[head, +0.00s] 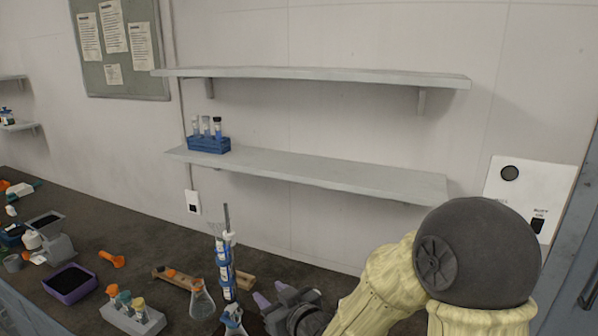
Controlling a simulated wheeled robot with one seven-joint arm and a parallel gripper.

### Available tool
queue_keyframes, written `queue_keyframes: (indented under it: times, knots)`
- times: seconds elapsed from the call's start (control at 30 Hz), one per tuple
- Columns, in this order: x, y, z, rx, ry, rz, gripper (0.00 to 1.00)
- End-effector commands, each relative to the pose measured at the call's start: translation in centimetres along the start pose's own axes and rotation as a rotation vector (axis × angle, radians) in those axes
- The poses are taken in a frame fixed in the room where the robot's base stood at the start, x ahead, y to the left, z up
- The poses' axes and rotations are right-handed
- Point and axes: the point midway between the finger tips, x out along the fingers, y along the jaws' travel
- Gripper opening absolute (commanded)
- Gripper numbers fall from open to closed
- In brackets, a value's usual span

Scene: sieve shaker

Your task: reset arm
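My cream arm with a dark grey round joint fills the lower right of the head view. My gripper (271,294) is low over the bench (330,283), at the end of the arm. Its two purple fingertips stand apart, with nothing visible between them. The lower part of the gripper is cut off or hidden by its own dark body. The sieve shaker cannot be made out for certain.
Left of my gripper stand a tall blue-banded stand (226,270), a flask (202,303) and a grey rack of vials (132,318). A purple tray (70,283) is farther left. Two wall shelves (330,175) hang behind; the lower holds a blue tube rack (208,145).

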Motion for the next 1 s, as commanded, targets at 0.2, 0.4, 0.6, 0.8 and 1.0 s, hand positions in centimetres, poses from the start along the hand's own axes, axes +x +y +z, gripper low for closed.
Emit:
queue_keyframes:
  times: [0.2,0.4,0.6,0.8,1.0]
  knots:
    - [-3.9,4.9,5.0,0.041,-0.319,0.156,0.40]
    - [-9.6,8.1,8.9,0.146,-0.594,0.289,0.40]
    - [-16.4,9.1,12.0,0.310,-0.845,0.397,0.40]
    - [-21.8,8.2,13.5,0.470,-1.023,0.452,0.40]
    - [-23.0,7.8,13.9,0.508,-1.065,0.458,0.40]
